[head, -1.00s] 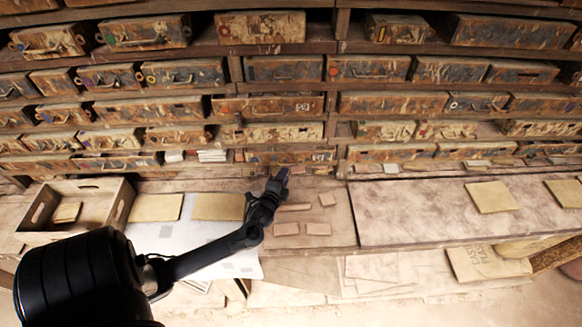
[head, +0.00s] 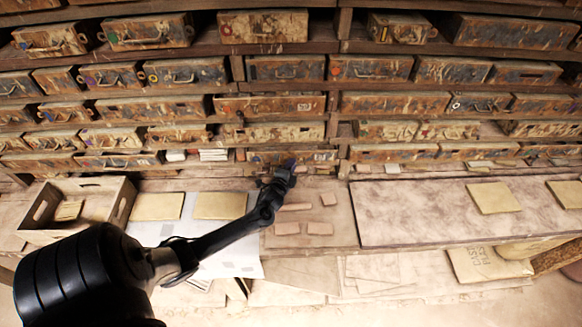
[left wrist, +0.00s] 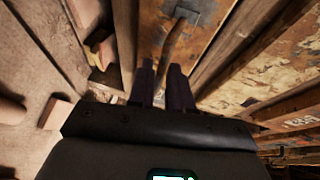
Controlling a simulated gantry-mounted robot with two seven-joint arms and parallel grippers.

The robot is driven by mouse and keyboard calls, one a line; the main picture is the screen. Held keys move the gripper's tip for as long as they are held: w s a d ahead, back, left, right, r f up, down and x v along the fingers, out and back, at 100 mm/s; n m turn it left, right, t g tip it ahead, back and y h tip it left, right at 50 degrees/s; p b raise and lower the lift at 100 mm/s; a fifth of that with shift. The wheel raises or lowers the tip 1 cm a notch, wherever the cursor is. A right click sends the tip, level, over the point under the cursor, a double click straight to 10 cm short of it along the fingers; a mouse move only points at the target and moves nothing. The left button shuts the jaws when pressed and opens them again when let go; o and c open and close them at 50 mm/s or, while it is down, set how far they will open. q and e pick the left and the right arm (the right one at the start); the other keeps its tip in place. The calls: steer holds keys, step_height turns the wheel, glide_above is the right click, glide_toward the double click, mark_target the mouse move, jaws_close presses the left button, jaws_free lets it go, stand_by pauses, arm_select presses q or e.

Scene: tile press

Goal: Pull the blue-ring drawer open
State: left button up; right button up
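A weathered bottom-row drawer (head: 320,156) lies right at my left gripper (head: 289,166), which partly covers it in the head view. I cannot make out a blue ring on it. In the left wrist view the worn, rusty drawer front (left wrist: 211,14) is close ahead, with a curved brown handle (left wrist: 172,42) and a dark bracket. The two dark fingers of my left gripper (left wrist: 161,72) are close together, with the near end of the handle running in line between their tips. Whether they press on it is unclear. My right gripper is out of view.
Rows of similar drawers fill the rack above. Below are small clay tiles (head: 287,229), yellowish tiles (head: 220,206), a wooden crate (head: 118,203) and a wide board (head: 430,213). A rack post (head: 343,160) stands just right of the drawer.

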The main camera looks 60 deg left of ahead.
arm_select(q)
jaws_close()
stand_by(1.1)
